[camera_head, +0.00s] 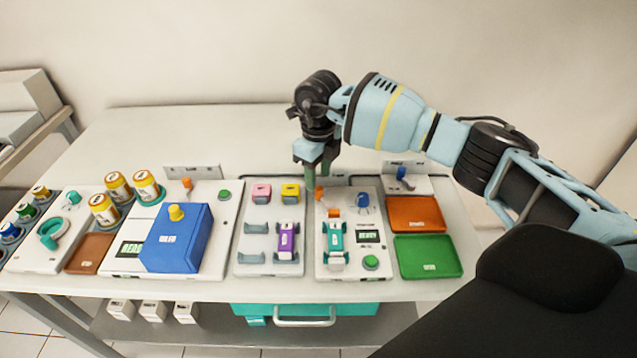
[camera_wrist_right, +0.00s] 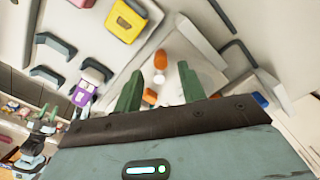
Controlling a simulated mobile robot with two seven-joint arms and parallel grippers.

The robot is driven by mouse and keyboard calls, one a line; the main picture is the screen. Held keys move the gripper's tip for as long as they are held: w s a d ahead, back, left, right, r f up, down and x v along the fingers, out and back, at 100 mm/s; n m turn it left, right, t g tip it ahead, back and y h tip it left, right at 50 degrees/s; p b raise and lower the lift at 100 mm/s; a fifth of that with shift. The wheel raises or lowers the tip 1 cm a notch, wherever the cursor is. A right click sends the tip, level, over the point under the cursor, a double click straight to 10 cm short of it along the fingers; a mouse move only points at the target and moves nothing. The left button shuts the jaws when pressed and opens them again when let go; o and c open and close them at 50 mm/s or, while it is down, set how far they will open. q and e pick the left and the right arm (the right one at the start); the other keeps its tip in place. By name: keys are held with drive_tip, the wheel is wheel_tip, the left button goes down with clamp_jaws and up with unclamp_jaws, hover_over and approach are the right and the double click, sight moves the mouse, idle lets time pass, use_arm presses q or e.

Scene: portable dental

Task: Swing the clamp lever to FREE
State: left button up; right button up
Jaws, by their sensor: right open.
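A small orange lever (camera_head: 319,192) stands at the back left of the white panel with the teal-and-white tool. My right gripper (camera_head: 318,172) points down just above and behind it, with its green fingers apart. In the right wrist view the orange lever (camera_wrist_right: 160,60) shows in the gap between the open fingertips (camera_wrist_right: 158,82), with nothing gripped. Whether a finger touches it I cannot tell. Two other levers stand near: an orange one (camera_head: 187,183) at the back left and a blue one (camera_head: 402,174) at the back right. FREE markings are not readable.
A rack with pink (camera_head: 261,191) and yellow (camera_head: 290,191) blocks and a purple tool (camera_head: 287,240) stands left of the panel. A blue knob (camera_head: 362,201) is close right of the lever. Orange (camera_head: 416,228) and green (camera_head: 428,271) trays lie right. The table's back left is clear.

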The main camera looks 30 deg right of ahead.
sight(318, 189)
drive_tip(key=shift+r, duration=1.75)
